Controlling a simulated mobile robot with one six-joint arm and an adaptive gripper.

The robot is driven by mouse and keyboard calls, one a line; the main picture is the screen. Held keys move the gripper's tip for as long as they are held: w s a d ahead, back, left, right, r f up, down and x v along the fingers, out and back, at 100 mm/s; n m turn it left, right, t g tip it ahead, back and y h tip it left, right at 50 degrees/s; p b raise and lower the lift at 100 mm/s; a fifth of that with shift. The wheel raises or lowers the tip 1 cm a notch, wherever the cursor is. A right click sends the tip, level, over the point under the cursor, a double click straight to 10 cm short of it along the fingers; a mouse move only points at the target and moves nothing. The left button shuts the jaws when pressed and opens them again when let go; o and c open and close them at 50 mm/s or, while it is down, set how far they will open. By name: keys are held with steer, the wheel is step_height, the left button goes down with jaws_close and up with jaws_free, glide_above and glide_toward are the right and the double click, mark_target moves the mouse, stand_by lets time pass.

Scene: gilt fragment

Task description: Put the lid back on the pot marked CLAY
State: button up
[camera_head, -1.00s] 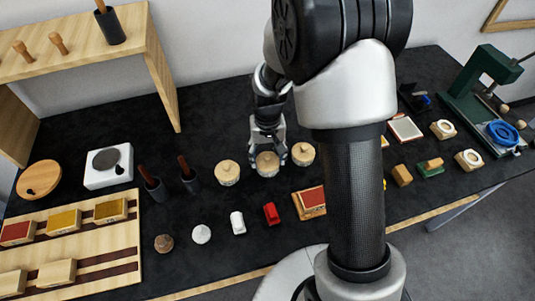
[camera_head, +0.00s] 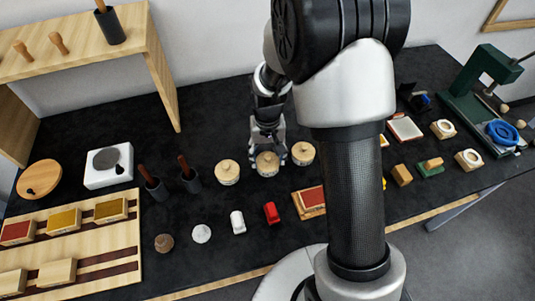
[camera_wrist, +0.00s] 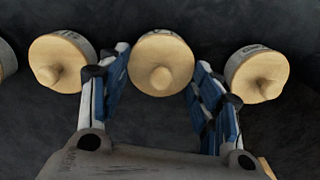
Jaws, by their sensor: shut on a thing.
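Three small round pots with pale wooden, knobbed lids stand in a row: the left pot (camera_head: 227,173), the middle pot (camera_head: 267,164) and the right pot (camera_head: 302,153). The wrist view shows the left lid (camera_wrist: 58,65), middle lid (camera_wrist: 161,68) and right lid (camera_wrist: 258,76). Lettering shows on the pot sides but is too small to read, so I cannot tell which is CLAY. My gripper (camera_head: 268,153) is at the middle pot, fingers on either side, shut on the middle lid. The lid appears on or just above its pot; any gap is hidden.
Dark cups with brown handles (camera_head: 190,180) stand left of the pots. In front lie a red block (camera_head: 271,213), a white piece (camera_head: 238,222) and a wooden tray with a red pad (camera_head: 310,201). A wooden shelf (camera_head: 150,50) stands behind left. Dark tabletop is bare behind the pots.

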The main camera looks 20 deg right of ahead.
stand_by(0.8)
steer(key=o, duration=1)
steer(key=o, duration=0.5)
steer(key=shift+c, duration=0.2)
steer(key=shift+r+p, duration=2.8)
steer(key=shift+r, duration=0.7)
